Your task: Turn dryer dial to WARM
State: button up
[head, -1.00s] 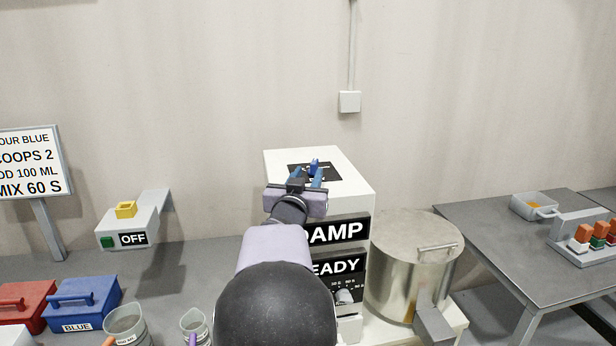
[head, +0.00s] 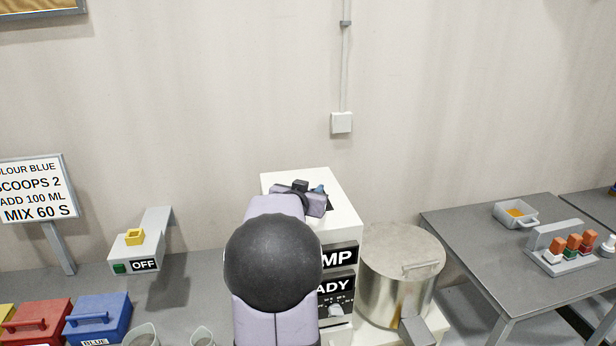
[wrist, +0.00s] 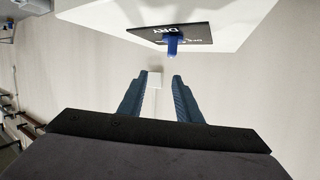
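The dryer is a white box (head: 345,213) with partly hidden black signs reading "MP" and "ADY". In the wrist view, a blue dial knob (wrist: 172,46) stands out from a black plate (wrist: 205,34) marked "DRY", seen upside down. The rest of the plate's lettering is too slanted to read. My gripper (wrist: 160,74) has its two blue fingers apart with nothing between them. The knob shows beyond the fingertips, apart from them. In the head view my gripper (head: 319,189) is over the dryer top, and my arm hides the dial and most of the plate.
A switch box marked OFF (head: 135,255) and a blue lidded box (head: 98,318) are at left. A lower knob (head: 336,310) is on the dryer front.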

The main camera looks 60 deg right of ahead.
jog(key=shift+w+a+f+n+y, duration=0.3)
jog(key=shift+f, duration=0.25)
jog(key=shift+w+a+f+n+y, duration=0.25)
jog(key=shift+w+f+n+y, duration=0.05)
jog(key=shift+f, duration=0.25)
jog(key=shift+a, duration=0.1)
jog(key=shift+p+x, duration=0.55)
jog(key=shift+x, duration=3.2)
jog(key=shift+a, duration=0.1)
jog(key=shift+c, duration=0.3)
jog(key=shift+r, duration=0.1)
grip_shut()
